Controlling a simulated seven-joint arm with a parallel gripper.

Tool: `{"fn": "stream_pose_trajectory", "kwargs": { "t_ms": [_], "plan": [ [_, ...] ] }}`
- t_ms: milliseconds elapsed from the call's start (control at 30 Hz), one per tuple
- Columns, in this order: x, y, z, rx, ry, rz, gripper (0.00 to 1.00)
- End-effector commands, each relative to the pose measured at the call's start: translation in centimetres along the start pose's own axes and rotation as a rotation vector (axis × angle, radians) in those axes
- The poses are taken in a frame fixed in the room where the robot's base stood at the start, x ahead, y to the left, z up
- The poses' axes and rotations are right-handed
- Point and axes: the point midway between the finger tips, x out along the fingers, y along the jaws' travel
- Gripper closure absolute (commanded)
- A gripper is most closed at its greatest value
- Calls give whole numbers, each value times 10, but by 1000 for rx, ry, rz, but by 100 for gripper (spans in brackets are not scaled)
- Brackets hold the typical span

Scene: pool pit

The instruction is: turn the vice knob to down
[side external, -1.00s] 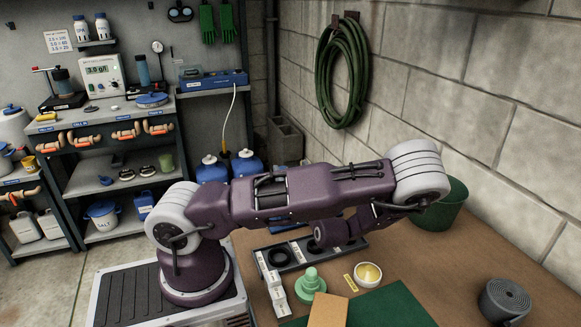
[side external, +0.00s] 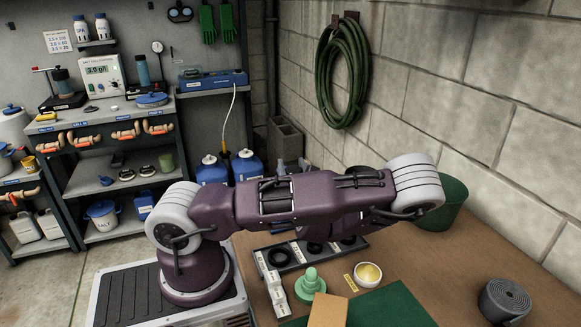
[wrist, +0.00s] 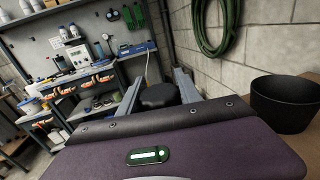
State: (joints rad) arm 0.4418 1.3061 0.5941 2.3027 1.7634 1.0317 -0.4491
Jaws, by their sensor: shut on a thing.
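In the wrist view, my gripper (wrist: 158,84) has its two grey fingers on either side of a dark, rounded knob (wrist: 160,97). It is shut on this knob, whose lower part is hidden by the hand. In the side view, my arm hides most of the hand. Small grey tips (side external: 292,165) that look like my fingers show just above the arm. I cannot make out the vice body or which way the knob is set.
On the bench (side external: 440,265) are a tray with black rings (side external: 278,258), a green knobbed piece (side external: 311,280), a white bowl (side external: 368,274), a grey roll (side external: 505,300) and a dark green bucket (side external: 450,205).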

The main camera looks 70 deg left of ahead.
Motion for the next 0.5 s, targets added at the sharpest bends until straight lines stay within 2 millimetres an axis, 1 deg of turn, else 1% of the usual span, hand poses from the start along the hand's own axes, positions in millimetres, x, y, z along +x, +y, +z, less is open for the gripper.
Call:
{"fn": "stream_pose_trajectory", "kwargs": {
  "t_ms": [200, 333, 500],
  "plan": [
    [0, -4, 2, 10, -7, -211, 100],
    [-1, -7, 1, 1, 0, -269, 100],
    [-1, -8, 1, -4, 1, -281, 100]
  ]
}}
